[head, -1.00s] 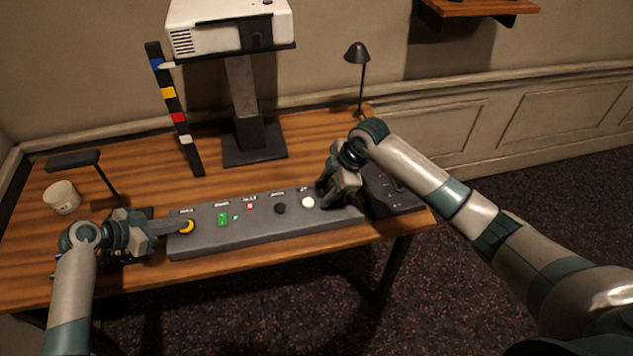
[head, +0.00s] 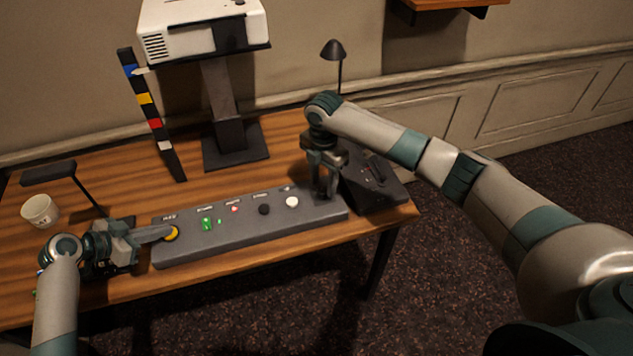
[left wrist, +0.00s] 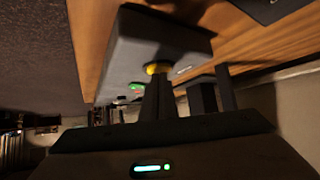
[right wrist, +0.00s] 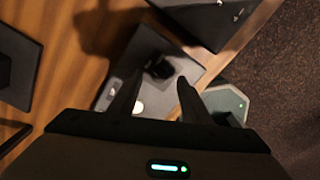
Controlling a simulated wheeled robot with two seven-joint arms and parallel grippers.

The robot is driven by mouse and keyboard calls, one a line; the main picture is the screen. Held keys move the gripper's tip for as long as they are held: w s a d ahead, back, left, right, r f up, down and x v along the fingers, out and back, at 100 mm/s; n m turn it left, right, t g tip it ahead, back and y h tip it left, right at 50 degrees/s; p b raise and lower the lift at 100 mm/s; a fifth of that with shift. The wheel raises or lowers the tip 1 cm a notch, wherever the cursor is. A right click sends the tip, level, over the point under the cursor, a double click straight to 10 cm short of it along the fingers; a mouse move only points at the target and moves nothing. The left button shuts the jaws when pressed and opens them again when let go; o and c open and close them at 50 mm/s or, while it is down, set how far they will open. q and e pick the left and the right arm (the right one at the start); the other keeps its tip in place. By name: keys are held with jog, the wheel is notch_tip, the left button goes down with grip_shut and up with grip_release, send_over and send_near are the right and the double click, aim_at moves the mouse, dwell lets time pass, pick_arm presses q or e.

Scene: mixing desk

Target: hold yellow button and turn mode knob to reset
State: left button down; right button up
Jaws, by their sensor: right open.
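The yellow button (head: 172,233) is at the left end of the grey panel (head: 215,245). My left gripper (head: 168,234) has its fingers together with the tips at the button; the left wrist view shows them against the yellow button (left wrist: 157,68), apparently touching it. A black knob (right wrist: 160,68) shows in the right wrist view at the panel's right end, beside a white button (right wrist: 137,108). My right gripper (right wrist: 158,82) is open, its fingers on either side of this knob in the picture; contact cannot be told. In the head view, my right gripper (head: 325,192) hides that knob. The labels are unreadable.
The panel also bears a lit green button (head: 207,224), a small red light (head: 234,209) and another black knob (head: 264,209). A black box (head: 375,185) stands close to the right. A white cup (head: 39,210) is at the left, a projector stand (head: 235,150) behind.

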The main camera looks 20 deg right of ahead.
jog(key=shift+n, duration=0.3)
jog(key=n, duration=1.1)
jog(key=shift+n, duration=0.3)
jog(key=shift+f+n, duration=0.2)
jog(key=shift+n, duration=0.1)
jog(key=shift+f, duration=1.1)
jog(key=c, duration=0.9)
jog(key=shift+o, duration=0.2)
